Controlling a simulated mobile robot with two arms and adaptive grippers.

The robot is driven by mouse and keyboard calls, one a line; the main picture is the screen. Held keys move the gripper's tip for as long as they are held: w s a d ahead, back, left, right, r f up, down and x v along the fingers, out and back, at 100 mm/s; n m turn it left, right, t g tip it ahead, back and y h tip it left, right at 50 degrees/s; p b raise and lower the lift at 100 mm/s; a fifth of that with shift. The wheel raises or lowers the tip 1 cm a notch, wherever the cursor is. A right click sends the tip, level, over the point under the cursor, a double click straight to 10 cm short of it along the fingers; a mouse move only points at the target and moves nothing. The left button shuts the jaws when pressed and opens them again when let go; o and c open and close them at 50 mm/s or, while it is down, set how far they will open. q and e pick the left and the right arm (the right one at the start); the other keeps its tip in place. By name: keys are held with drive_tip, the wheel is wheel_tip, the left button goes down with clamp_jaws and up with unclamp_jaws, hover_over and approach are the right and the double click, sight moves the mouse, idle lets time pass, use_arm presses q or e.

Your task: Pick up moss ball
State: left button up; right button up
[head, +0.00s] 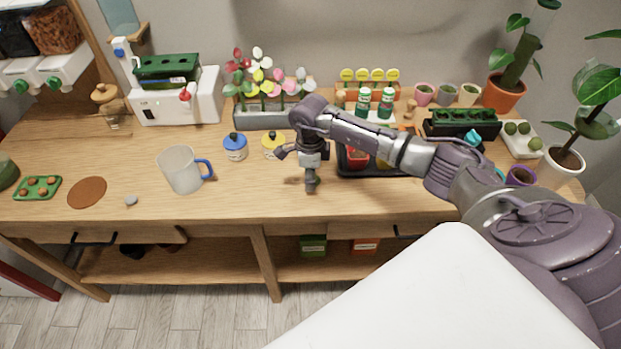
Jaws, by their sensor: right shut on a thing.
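My right gripper (311,178) points down over the front middle of the wooden table. It is shut on a small dark green moss ball (312,180), which is mostly hidden by the fingers. I cannot tell whether the ball touches the table top. More moss balls (536,143) sit on a white tray (520,150) at the right back of the table. My left gripper is not in view.
A mug (182,170) with a blue handle stands left of the gripper. Blue-lidded (235,147) and yellow-lidded (272,143) jars are nearer. A dark tray (346,172) lies just right, under my arm. The front strip between mug and gripper is clear.

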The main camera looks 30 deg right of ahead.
drive_tip(key=r, duration=0.1)
drive_tip(key=r+b, duration=0.1)
drive_tip(key=d+r, duration=0.1)
drive_tip(key=shift+s+r+b, duration=0.3)
drive_tip(key=shift+r+b, duration=0.05)
drive_tip(key=shift+b, duration=0.05)
drive_tip(key=s+d+r+b, duration=0.3)
drive_tip(key=s+d+r, duration=0.3)
drive_tip(key=s+d, duration=0.1)
drive_tip(key=shift+d+r, duration=0.3)
drive_tip(key=shift+d, duration=0.15)
